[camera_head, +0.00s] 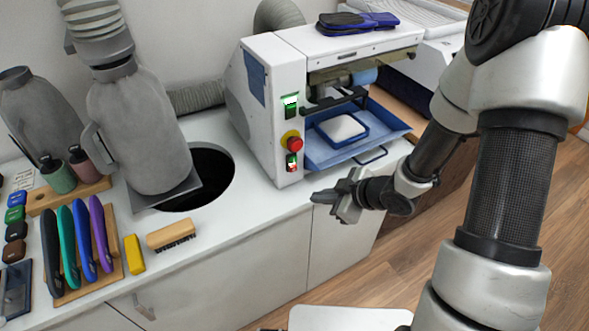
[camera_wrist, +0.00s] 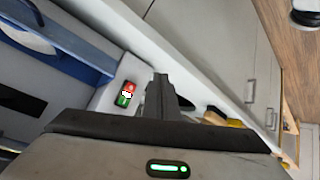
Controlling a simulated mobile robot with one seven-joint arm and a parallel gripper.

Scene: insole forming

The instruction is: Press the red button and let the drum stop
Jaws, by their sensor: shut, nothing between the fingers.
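The white machine (camera_head: 268,120) stands on the counter. Its front panel carries a large red button (camera_head: 295,144) on a yellow base. Below it is a small red-and-green switch (camera_head: 291,162), with its red part lit; it also shows in the wrist view (camera_wrist: 127,93). A roller or drum (camera_head: 362,76) is partly visible in the opening; whether it turns cannot be told. My gripper (camera_head: 322,197) is shut and empty, in front of the counter edge, below and right of the buttons and apart from them. In the wrist view the shut fingers (camera_wrist: 160,90) point beside the switch.
A blue tray (camera_head: 375,146) with a white pad juts from the machine, close above my gripper. A green-lit switch (camera_head: 290,103) sits above the red button. Left are a round dark hole (camera_head: 215,175), a grey jug-like vessel (camera_head: 140,130), a brush (camera_head: 171,235) and colored tools.

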